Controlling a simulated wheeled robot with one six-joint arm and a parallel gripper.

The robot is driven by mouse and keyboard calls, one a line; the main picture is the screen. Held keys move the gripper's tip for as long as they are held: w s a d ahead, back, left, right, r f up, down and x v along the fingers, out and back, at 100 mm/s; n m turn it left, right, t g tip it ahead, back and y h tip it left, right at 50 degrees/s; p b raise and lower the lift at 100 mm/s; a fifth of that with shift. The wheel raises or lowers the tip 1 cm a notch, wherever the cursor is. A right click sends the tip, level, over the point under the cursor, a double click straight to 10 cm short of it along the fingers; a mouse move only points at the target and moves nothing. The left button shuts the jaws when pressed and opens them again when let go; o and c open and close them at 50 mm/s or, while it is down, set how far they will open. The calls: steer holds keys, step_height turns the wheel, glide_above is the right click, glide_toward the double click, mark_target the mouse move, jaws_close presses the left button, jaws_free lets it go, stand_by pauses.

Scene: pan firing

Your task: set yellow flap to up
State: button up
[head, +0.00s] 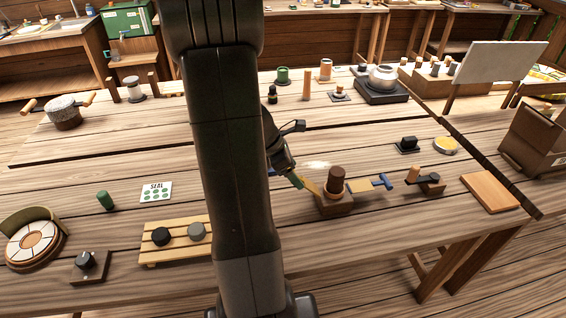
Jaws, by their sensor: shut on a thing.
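My gripper (290,174) is just right of my dark arm, low over the table and left of a wooden block (333,204) with a brown cylinder on it. It is shut on a small green piece (297,182), from which a narrow yellow strip (311,187) slants down toward the block. The strip looks like the yellow flap, though its hinge is hard to make out. A flat yellow-tan plate (358,186) lies right of the block, beside a blue T-shaped handle (382,181). My arm hides part of the table behind it.
A slatted wooden rack (160,254) with dark knobs is at the front left. Bare tabletop lies in front of the block.

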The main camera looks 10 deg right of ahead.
steer(key=d+r, duration=0.1)
steer(key=d+p, duration=0.1)
steer(key=d, duration=0.1)
steer(key=d+r, duration=0.1)
steer(key=d, duration=0.1)
steer(key=shift+r+p, duration=0.3)
steer(key=shift+r, duration=0.05)
steer(key=c, duration=0.5)
steer(key=shift+o, duration=0.2)
steer(key=shift+d+f, duration=0.15)
steer(key=shift+d, duration=0.1)
steer(key=o, duration=0.7)
steer(key=shift+a, duration=0.2)
steer(key=o, duration=1.1)
steer(key=shift+c, duration=0.2)
steer(key=shift+o, duration=0.2)
steer(key=shift+w, duration=0.1)
steer(key=v, duration=1.4)
